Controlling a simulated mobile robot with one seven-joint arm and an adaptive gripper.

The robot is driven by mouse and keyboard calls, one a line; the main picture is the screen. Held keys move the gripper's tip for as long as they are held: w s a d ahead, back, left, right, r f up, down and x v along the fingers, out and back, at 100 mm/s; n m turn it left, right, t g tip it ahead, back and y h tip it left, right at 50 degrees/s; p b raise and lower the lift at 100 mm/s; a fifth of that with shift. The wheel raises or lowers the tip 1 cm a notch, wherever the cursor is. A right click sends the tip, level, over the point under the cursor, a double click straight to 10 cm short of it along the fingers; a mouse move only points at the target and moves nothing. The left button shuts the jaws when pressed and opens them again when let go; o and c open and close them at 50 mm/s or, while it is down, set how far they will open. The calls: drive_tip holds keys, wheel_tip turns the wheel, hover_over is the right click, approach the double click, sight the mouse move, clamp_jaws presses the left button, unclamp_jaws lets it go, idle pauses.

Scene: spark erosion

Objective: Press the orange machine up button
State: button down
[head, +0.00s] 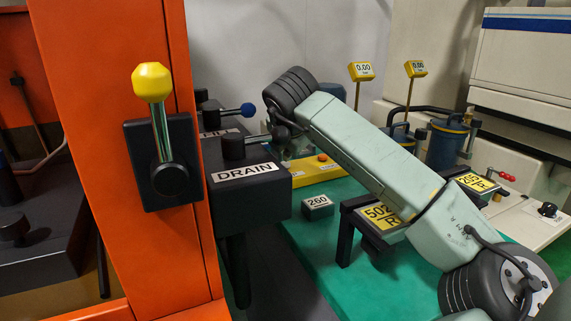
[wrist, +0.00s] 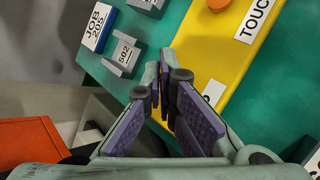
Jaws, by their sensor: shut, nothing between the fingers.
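A yellow panel (wrist: 240,58) lies on the green surface in the wrist view, with a round orange button (wrist: 219,4) at the top edge and a "TOUCH" label beside it. A second white label (wrist: 214,92) on the panel is partly hidden by my gripper. My gripper (wrist: 166,78) is shut and empty, its tips over the panel's left edge; I cannot tell whether they touch anything. No up button can be made out for sure. In the head view the yellow panel (head: 318,172) and its orange button (head: 322,157) show partly behind my arm.
An orange machine frame (head: 120,120) with a yellow-knobbed lever (head: 152,83) stands at left. A black "DRAIN" box (head: 245,190) juts out beside it. Grey blocks (head: 317,207) and a black stand with yellow plates (head: 380,215) are on the green table (head: 310,265).

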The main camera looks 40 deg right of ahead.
sight(289, 163)
drive_tip(key=shift+a+f+b, duration=0.2)
drive_tip(key=shift+f+b, duration=0.5)
drive_tip(key=shift+f, duration=0.1)
idle(0.6)
drive_tip(key=shift+d+r, duration=0.1)
drive_tip(key=shift+r, duration=0.3)
drive_tip(key=shift+w+r, duration=0.1)
drive_tip(key=shift+r, duration=0.2)
drive_tip(key=shift+w+d+r+p, duration=0.1)
drive_tip(key=shift+w+r+p, duration=0.25)
drive_tip(key=shift+r, duration=0.25)
drive_tip(key=shift+w+d+r+p, duration=0.1)
drive_tip(key=shift+w+r+p, duration=0.1)
drive_tip(key=shift+r+p, duration=0.3)
wheel_tip(289, 163, up, 2)
drive_tip(key=shift+s, duration=0.2)
drive_tip(key=shift+s+d+r, duration=0.1)
drive_tip(key=shift+s+d, duration=0.05)
